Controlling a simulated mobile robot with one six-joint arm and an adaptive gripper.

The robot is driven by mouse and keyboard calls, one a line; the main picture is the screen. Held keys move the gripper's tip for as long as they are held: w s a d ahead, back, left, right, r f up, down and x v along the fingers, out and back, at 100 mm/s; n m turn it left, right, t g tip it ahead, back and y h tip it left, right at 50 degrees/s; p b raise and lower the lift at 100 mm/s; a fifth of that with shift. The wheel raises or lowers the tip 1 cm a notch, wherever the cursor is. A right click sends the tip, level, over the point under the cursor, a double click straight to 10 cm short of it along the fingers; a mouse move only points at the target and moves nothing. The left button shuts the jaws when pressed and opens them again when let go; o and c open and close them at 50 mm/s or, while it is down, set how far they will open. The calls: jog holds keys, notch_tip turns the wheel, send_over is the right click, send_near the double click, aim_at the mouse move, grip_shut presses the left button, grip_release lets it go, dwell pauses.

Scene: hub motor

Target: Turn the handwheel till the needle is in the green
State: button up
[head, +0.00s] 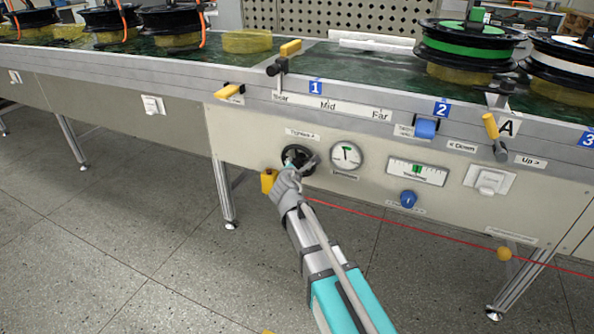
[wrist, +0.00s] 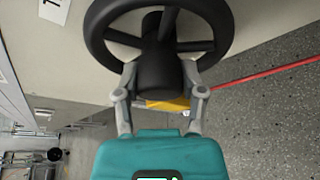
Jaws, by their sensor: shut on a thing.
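The black handwheel (head: 297,157) sits on the front panel under a "Tighten" label. In the wrist view the handwheel (wrist: 212,44) shows its rim and spokes, with a thick black knob (wrist: 158,72) standing out toward me at the rim's near side. My gripper (head: 291,170) is at the wheel in the head view. In the wrist view my gripper (wrist: 160,78) has one finger on each side of the knob, shut on it. The round dial (head: 346,154) right of the wheel has a green patch near its top. Its needle looks near upright, but is too small to read exactly against the green.
A rectangular gauge (head: 417,172) with a green band is farther right, above a blue knob (head: 408,199). A yellow block (head: 268,181) is just left of my gripper.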

jog(key=shift+s+d+m+t+y+b, duration=0.15)
jog(key=shift+m+t+y+b, duration=0.2)
jog(key=shift+m, duration=0.4)
jog(key=shift+s+d+m+t+y+b, duration=0.15)
jog(key=shift+m+b, duration=0.25)
jog(key=shift+m, duration=0.35)
jog(key=o, duration=1)
jog(key=shift+w, duration=0.1)
jog(key=shift+o, duration=0.7)
jog(key=shift+a, duration=0.1)
jog(key=shift+w, duration=0.1)
jog(key=shift+a, duration=0.1)
